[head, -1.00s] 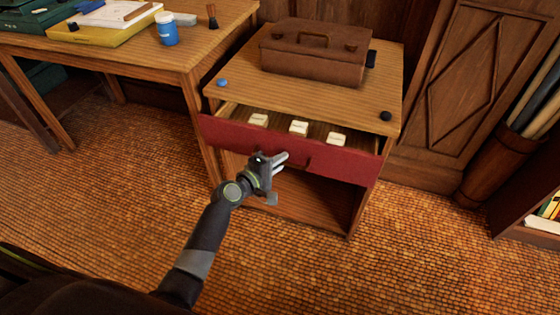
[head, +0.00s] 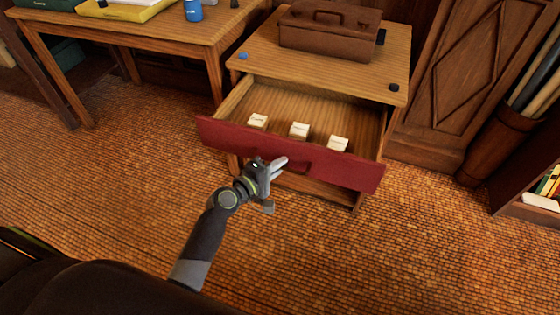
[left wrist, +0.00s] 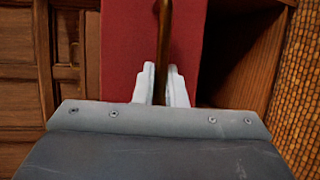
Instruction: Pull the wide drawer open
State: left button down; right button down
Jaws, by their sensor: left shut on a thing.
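The wide drawer (head: 345,172) has a red front and stands well out of its wooden cabinet (head: 345,72). Three small pale blocks, the middle one (head: 299,130) among them, sit in the drawer behind its front. My left gripper (head: 281,164) is at the middle of the drawer front, shut on the drawer's handle. In the left wrist view the brown handle (left wrist: 163,50) runs between the two pale fingers (left wrist: 163,88), with the red front behind it. My right gripper is not in view.
A brown leather case (head: 328,30) lies on the cabinet top, with a blue knob-like piece (head: 243,56) and a black one (head: 394,87) near the front corners. A wooden desk (head: 150,32) stands at left. The tiled floor (head: 410,245) in front is clear.

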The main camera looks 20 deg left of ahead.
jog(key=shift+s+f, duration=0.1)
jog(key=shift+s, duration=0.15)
pick_arm(q)
jog(key=c, duration=1.5)
grip_release()
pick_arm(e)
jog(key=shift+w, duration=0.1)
